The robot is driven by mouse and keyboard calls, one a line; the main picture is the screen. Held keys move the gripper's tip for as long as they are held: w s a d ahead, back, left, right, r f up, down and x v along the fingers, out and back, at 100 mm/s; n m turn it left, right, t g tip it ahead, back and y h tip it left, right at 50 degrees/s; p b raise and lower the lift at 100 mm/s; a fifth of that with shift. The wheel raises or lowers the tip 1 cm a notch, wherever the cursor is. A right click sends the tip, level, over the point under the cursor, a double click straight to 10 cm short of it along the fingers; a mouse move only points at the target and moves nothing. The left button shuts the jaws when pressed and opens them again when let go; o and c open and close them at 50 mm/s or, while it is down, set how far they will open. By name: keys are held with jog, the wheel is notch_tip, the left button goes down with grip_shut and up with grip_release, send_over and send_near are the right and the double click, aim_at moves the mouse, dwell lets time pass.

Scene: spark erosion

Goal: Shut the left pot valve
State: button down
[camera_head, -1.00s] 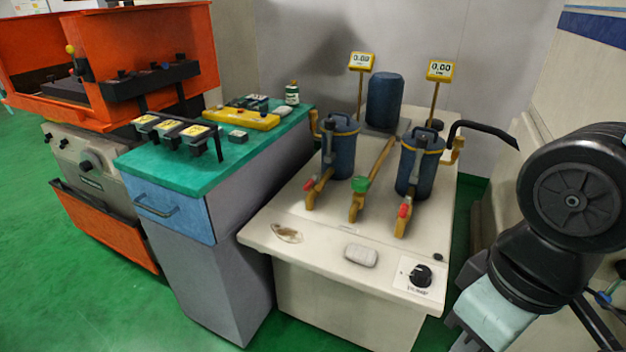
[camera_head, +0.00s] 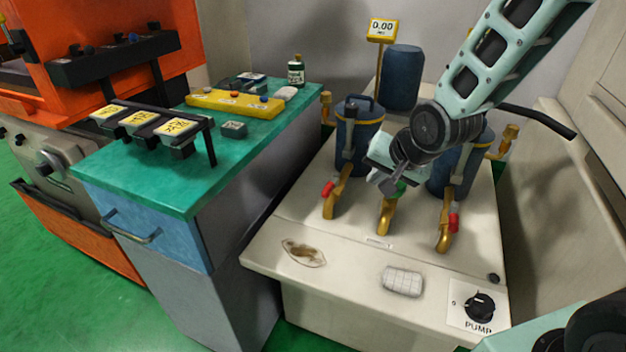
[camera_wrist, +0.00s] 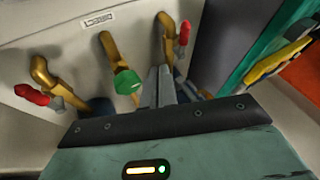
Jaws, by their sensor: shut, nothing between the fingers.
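The left pot (camera_head: 357,140) is a blue cylinder with a brass spout and the left valve, whose red-tipped handle (camera_head: 327,189) sits left of the spout. In the wrist view this red tip (camera_wrist: 184,33) is at the upper right, beside its brass pipe (camera_wrist: 167,38). My gripper (camera_head: 388,187) is shut and empty, above the middle of the bench beside the green valve handle (camera_head: 402,187). In the wrist view its fingers (camera_wrist: 160,86) are together, just right of the green handle (camera_wrist: 126,82) and apart from the left red tip.
The right pot (camera_head: 446,172) with its red valve handle (camera_head: 453,221) stands beyond my arm, partly hidden. A blue tank (camera_head: 403,80) is behind. A grey-white block (camera_head: 403,281) and a pump knob (camera_head: 480,306) are at the front. A teal-topped cabinet (camera_head: 150,180) stands left.

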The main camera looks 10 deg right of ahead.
aim_at(331, 188)
jog(key=shift+w, duration=0.2)
jog(key=shift+f, duration=0.1)
jog(key=w+a+f, duration=0.4)
jog(key=w+f, duration=0.3)
jog(key=f, duration=0.1)
jog(key=shift+w+a+f, duration=0.3)
jog(key=shift+a+f, duration=0.05)
dwell(0.5)
